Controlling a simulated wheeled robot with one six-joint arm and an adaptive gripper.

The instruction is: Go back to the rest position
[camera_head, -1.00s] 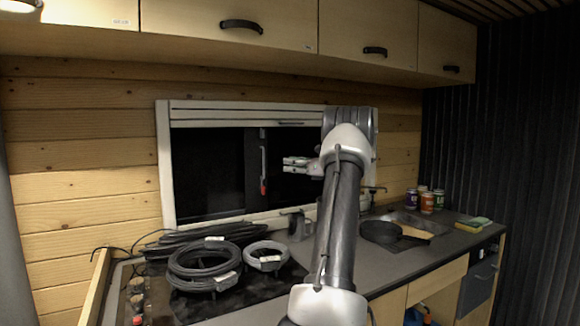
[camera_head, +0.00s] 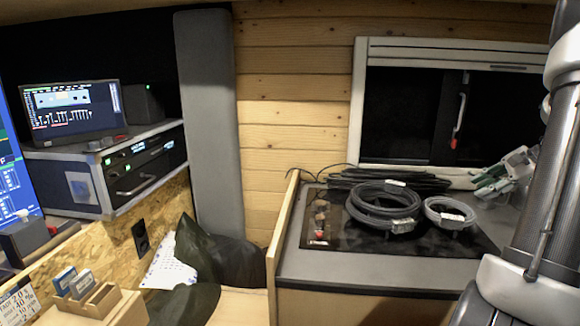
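My arm (camera_head: 548,190) stands at the right edge of the head view, partly cut off by the frame.
Coiled cables (camera_head: 385,205) and a smaller coil (camera_head: 450,212) lie on the dark hob (camera_head: 335,235). A wooden panel (camera_head: 283,235) edges the counter. At left are a rack case (camera_head: 110,165), a monitor (camera_head: 70,108) and a dark green cushion (camera_head: 215,250).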

